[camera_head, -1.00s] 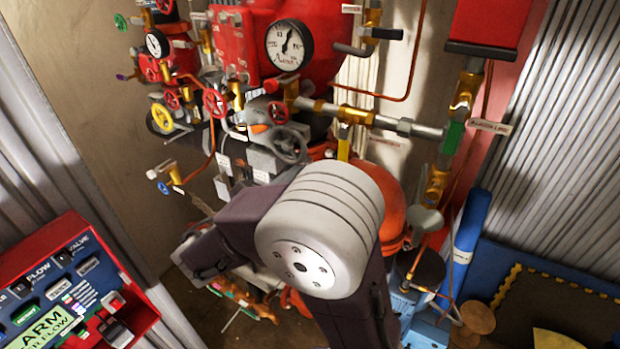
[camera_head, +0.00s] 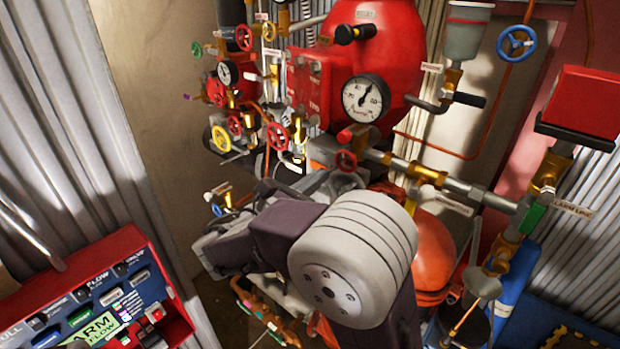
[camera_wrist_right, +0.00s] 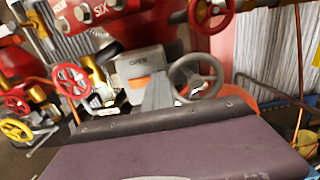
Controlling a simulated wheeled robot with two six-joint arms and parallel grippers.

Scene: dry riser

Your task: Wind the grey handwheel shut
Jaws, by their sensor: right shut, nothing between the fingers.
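The grey handwheel (camera_wrist_right: 197,77) shows whole in the right wrist view, a three-spoked ring beside a grey box (camera_wrist_right: 143,72) marked OPEN with an orange patch. My left gripper is not in view.
Red wheels (camera_head: 346,161), a yellow wheel (camera_head: 221,138) and brass pipework crowd around the handwheel. A pressure gauge (camera_head: 366,98) is above. A red alarm panel (camera_head: 95,300) stands at lower left. A blue wheel (camera_head: 516,43) is at upper right.

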